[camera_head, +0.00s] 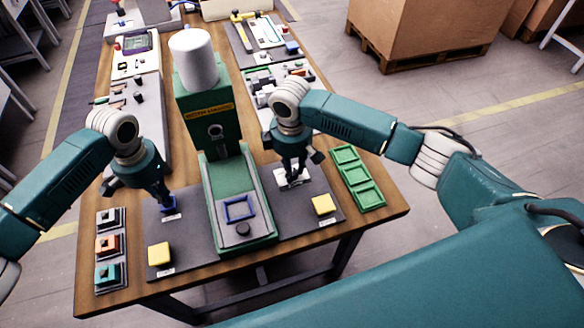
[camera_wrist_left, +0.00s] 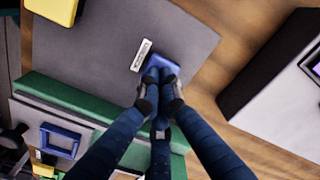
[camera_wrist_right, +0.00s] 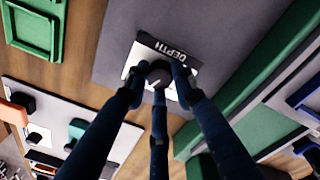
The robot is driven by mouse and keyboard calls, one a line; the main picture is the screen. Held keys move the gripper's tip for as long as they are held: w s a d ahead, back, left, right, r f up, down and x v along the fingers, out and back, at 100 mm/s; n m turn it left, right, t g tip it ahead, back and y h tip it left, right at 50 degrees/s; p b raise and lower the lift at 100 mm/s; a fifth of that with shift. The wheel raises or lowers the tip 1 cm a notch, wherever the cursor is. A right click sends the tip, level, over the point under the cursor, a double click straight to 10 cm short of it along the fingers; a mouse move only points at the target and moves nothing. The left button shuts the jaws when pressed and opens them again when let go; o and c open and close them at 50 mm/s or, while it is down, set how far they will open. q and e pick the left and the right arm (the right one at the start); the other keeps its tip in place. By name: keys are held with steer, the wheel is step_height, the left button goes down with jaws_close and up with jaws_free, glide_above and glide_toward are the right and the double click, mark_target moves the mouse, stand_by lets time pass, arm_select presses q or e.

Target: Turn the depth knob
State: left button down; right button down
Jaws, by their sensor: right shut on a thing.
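The depth knob (camera_wrist_right: 158,76) is a dark round knob on a white plate (camera_wrist_right: 188,66) marked DEPTH, seen in the right wrist view. My right gripper (camera_wrist_right: 157,84) has its fingers around the knob and is shut on it. In the head view my right gripper (camera_head: 292,173) points down at the white plate, and its fingers mostly hide the knob. My left gripper (camera_wrist_left: 159,90) is at a blue block (camera_wrist_left: 162,60) on the grey panel. Its fingertips are close together at the block's edge; I cannot tell whether they hold it.
A green machine (camera_head: 195,124) with a white cylinder on top stands between my arms. A blue square frame (camera_head: 240,209) lies on its bed. Yellow buttons (camera_head: 159,254) (camera_head: 323,205) sit on both panels. Green trays (camera_head: 357,178) are at the right, and small parts (camera_head: 109,245) at the left.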

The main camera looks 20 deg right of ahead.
mark_target(296, 173)
arm_select(q)
steer(key=shift+f, duration=0.1)
arm_select(e)
steer(key=n, duration=0.7)
steer(key=shift+s+d+f, duration=0.15)
steer(key=shift+d, duration=0.05)
arm_select(q)
steer(key=shift+a, duration=0.1)
arm_select(e)
steer(key=n, duration=0.6)
steer(key=shift+d+n+y, duration=0.1)
steer(key=shift+n+y, duration=0.2)
steer(key=shift+n, duration=0.1)
arm_select(q)
steer(key=shift+s, duration=0.1)
arm_select(e)
steer(key=c, duration=1.4)
jaws_free()
steer(key=shift+c, duration=0.2)
steer(key=shift+w+r, duration=0.2)
steer(key=shift+r, duration=0.4)
step_height(296, 173, up, 11)
steer(key=shift+s+d, duration=0.15)
steer(key=shift+s, duration=0.2)
